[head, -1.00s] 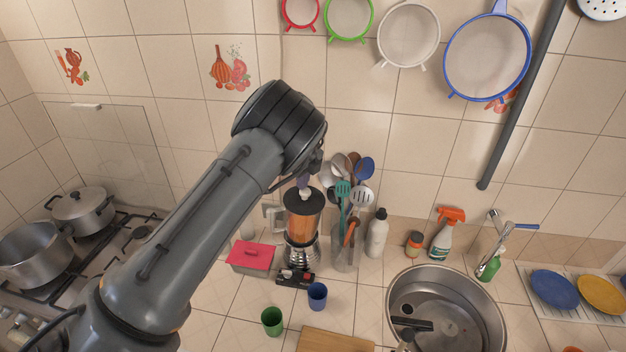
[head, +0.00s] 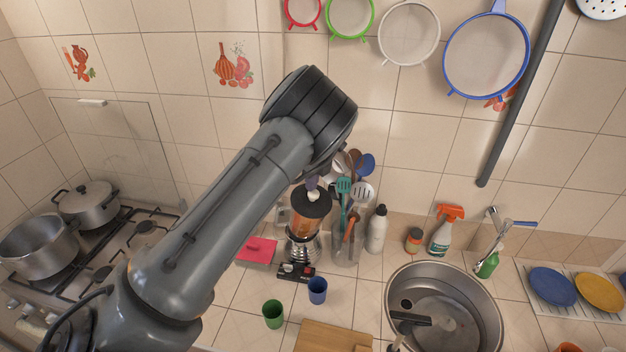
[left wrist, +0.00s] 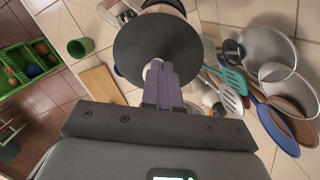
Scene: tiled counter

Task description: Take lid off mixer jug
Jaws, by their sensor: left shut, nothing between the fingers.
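The mixer (head: 300,248) stands on the counter, with orange contents in its clear jug (head: 303,225). A round black lid (head: 311,204) with a pale knob (head: 313,195) is on top of the jug; jug and lid look tilted. My left gripper (head: 311,182) is at the knob from above. In the left wrist view, the purple fingers (left wrist: 160,72) are shut, with their tips right at the knob and nothing held between them. The black lid (left wrist: 157,48) lies just beyond them there and hides most of the jug.
Utensils in a holder (head: 346,248) stand close right of the mixer, with a white bottle (head: 377,230) beyond. A pink-lidded box (head: 257,250) is at its left; a blue cup (head: 317,290) and green cup (head: 273,314) stand in front. The sink (head: 480,325) is further right.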

